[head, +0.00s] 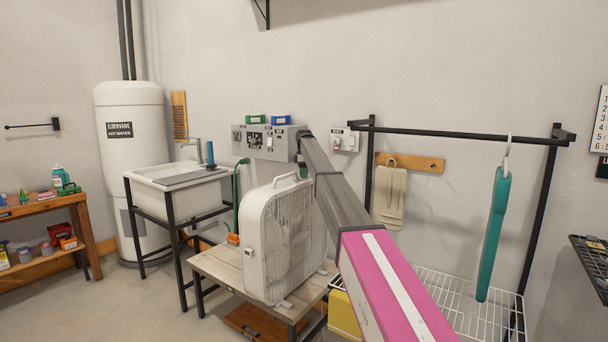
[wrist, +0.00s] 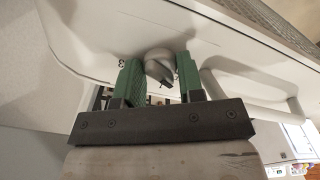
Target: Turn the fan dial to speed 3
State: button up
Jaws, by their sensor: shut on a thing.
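The white box fan (head: 268,245) stands upright on a low wooden table, its grille facing right. In the wrist view, its pale top panel (wrist: 95,30) fills the upper part. The round grey-white fan dial (wrist: 158,62) sits between the two green finger pads of my gripper (wrist: 160,72), which is shut on it. A small dark mark like a 3 shows left of the dial. The other markings are partly hidden or too small to read, and I cannot tell which one the dial points at.
The low wooden table (head: 225,268) carries the fan. A wall control box (head: 265,142) is behind it. A sink (head: 178,185) and water heater (head: 132,150) stand to the left. A black rack (head: 455,134) with a hanging teal item (head: 493,235) is to the right. Floor at front left is clear.

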jog(key=m, duration=0.6)
jog(key=shift+m, duration=0.3)
jog(key=m, duration=1.2)
jog(key=shift+m, duration=0.4)
jog(key=m, duration=0.6)
jog(key=shift+a, duration=0.1)
jog(key=shift+m, duration=0.4)
jog(key=o, duration=0.9)
